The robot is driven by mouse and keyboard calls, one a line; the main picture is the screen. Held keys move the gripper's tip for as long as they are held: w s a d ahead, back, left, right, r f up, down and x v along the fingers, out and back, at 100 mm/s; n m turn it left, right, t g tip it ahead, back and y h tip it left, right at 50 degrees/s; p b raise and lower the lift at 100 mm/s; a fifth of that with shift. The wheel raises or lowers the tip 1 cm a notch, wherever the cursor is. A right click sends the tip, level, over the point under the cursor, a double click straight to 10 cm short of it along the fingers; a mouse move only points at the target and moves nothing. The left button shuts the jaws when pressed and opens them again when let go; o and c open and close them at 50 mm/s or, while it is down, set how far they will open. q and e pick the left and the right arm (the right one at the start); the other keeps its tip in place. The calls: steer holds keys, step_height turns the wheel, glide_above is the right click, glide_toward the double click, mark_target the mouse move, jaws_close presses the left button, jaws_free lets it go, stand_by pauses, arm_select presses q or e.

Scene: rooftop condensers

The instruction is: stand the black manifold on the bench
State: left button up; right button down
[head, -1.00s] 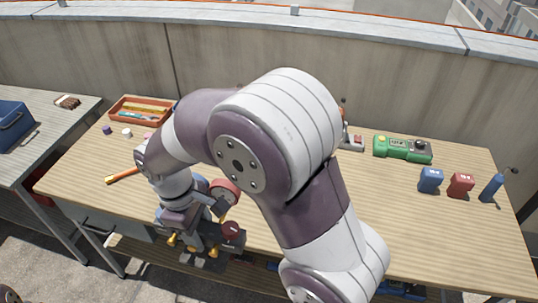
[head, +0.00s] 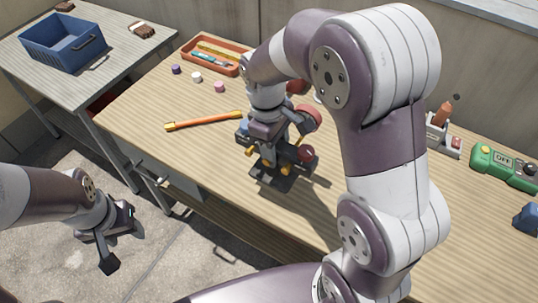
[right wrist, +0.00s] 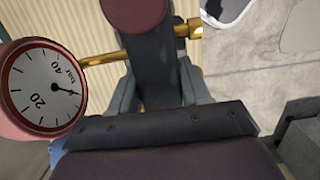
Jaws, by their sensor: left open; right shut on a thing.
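The black manifold (head: 291,155) has red-rimmed gauges and brass fittings. In the head view it is upright over the near part of the wooden bench (head: 225,148), with its dark foot at or just above the top; I cannot tell if it touches. My right gripper (head: 272,142) is shut on it from above, and the arm hides part of it. In the right wrist view the manifold's dark body (right wrist: 158,75) is between the jaws, with a white-faced gauge (right wrist: 42,88) at left. My left gripper (head: 110,245) is open and empty, low over the floor left of the bench.
An orange-handled tool (head: 204,121) lies left of the manifold. Small caps (head: 196,76) and an orange tray (head: 215,54) are behind it. A green device (head: 503,166) is at right. A grey side table (head: 100,75) bears a blue bin (head: 62,43). Bare bench lies around the tool.

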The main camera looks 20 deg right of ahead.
steer(key=w+d+f, duration=0.2)
steer(key=d, duration=0.1)
steer(key=w+d+f, duration=0.1)
steer(key=d, duration=0.1)
steer(key=shift+w+f, duration=0.2)
steer(key=shift+f, duration=0.05)
steer(key=shift+d+f, duration=0.1)
steer(key=shift+f, duration=1.95)
steer(key=shift+f, duration=0.1)
steer(key=c, duration=0.5)
jaws_free()
steer(key=shift+f, duration=0.1)
steer(key=r, duration=0.2)
steer(key=r+p, duration=0.1)
steer(key=r, duration=0.5)
steer(key=shift+w+a, duration=0.35)
steer(key=shift+w, duration=0.05)
step_height(320, 180, up, 4)
steer(key=p, duration=0.5)
steer(key=s+a+f+m+t+y, duration=0.1)
steer(key=s+a+m+t, duration=0.1)
steer(key=s+m, duration=0.5)
steer(key=s, duration=0.5)
steer(key=shift+a+f+m+t, duration=0.35)
steer(key=shift+m+t, duration=0.05)
